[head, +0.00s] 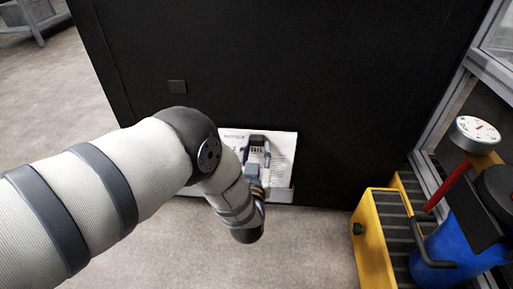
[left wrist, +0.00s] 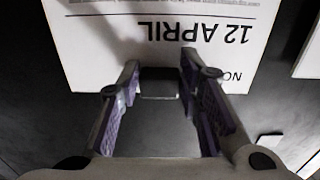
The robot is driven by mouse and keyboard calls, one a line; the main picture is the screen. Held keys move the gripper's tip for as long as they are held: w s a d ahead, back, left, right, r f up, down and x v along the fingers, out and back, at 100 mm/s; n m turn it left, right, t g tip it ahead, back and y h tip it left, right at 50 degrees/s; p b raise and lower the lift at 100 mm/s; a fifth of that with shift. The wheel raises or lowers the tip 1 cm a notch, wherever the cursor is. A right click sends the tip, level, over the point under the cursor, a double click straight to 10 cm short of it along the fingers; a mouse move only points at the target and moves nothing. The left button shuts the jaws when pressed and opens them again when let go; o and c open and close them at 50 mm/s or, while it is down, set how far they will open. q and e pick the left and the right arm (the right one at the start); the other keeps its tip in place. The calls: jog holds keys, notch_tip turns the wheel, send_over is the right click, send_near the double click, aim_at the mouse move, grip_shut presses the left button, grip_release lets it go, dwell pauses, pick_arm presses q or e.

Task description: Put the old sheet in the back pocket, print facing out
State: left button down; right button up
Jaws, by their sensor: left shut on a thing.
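A white printed sheet (head: 283,145) is upright against the black panel, low down, with its print facing me. In the left wrist view the sheet (left wrist: 100,45) appears upside down and reads "12 APRIL". My left gripper (head: 257,148) is in front of the sheet; in the left wrist view its fingers (left wrist: 160,60) are shut on a small dark block with a pale edge at the sheet's edge, seemingly part of the sheet. A grey pocket strip (head: 284,194) shows at the sheet's foot, partly hidden by my arm; I cannot tell whether the sheet is inside it. My right gripper is not in view.
A second white sheet's edge (left wrist: 308,55) shows at the right of the left wrist view. The black panel (head: 340,70) stands ahead. A yellow crate (head: 372,240) and a blue container (head: 460,250) stand at the right. The carpet in front is clear.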

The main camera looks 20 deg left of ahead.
pick_arm(q)
jog(key=shift+f+b, duration=0.65)
jog(key=shift+f, duration=0.45)
jog(key=c, duration=1.1)
grip_release()
jog(key=shift+o, duration=0.2)
